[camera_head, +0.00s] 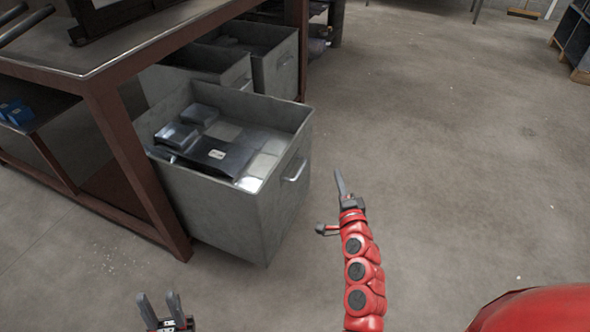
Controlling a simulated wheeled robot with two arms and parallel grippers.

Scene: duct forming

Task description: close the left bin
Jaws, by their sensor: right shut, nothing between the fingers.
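The grey metal bin nearest me (225,205) sticks out from under the workbench at the left, open at the top, with dark and silver metal parts inside. Its silver handle (296,171) is on the side facing right. My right gripper (340,180), on the red arm, is shut and empty, to the right of the handle in the picture and apart from the bin. My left gripper (159,304) is at the bottom edge, below the bin in the picture, with its two fingers apart and nothing between them.
The workbench (150,62) has brown legs; one leg (140,170) stands beside the bin. Other grey bins (275,72) sit further back under the bench. Blue items (16,112) lie on a lower shelf at the left. The concrete floor (450,130) to the right is clear.

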